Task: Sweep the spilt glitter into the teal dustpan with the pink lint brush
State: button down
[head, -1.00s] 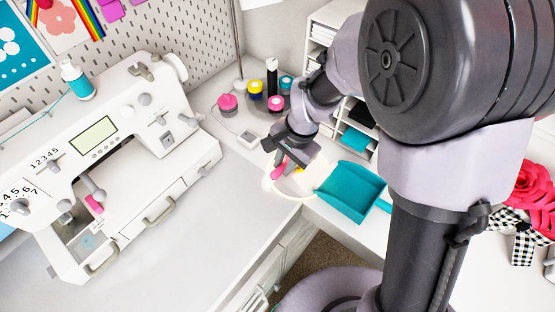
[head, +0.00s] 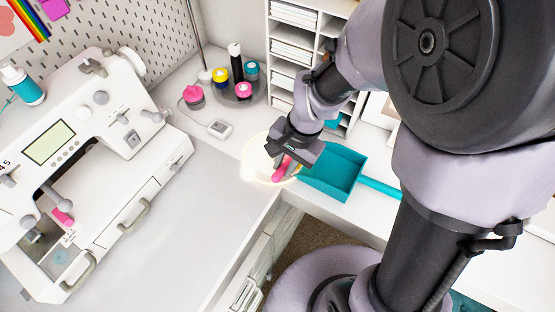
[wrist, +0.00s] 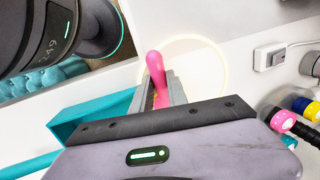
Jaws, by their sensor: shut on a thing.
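The pink lint brush (head: 281,169) is held in my gripper (head: 290,163), low over the desk. In the wrist view the brush's rounded pink end (wrist: 155,65) sticks out between the jaws (wrist: 158,92); its other end is hidden. The teal dustpan (head: 335,173) lies just right of my gripper in the head view, its handle pointing right. In the wrist view the dustpan (wrist: 75,120) is partly hidden behind my gripper. A pale yellow ring (head: 244,163) surrounds a patch of desk at the brush. I cannot make out glitter grains inside it.
A white sewing machine (head: 90,150) stands at the left. Bottles and spools (head: 238,80), a small white device (head: 219,129) and a paper organiser (head: 290,45) stand behind. The desk's front edge and drawers lie close below the ring. Bare desk (head: 205,200) lies left of it.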

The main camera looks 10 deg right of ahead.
jog(key=shift+s+d+r, duration=0.1)
jog(key=shift+s+d, duration=0.2)
jog(key=shift+d, duration=0.1)
jog(key=shift+r, duration=0.3)
jog(key=shift+s+d, duration=0.7)
jog(key=shift+d, duration=0.15)
jog(key=shift+f, duration=0.25)
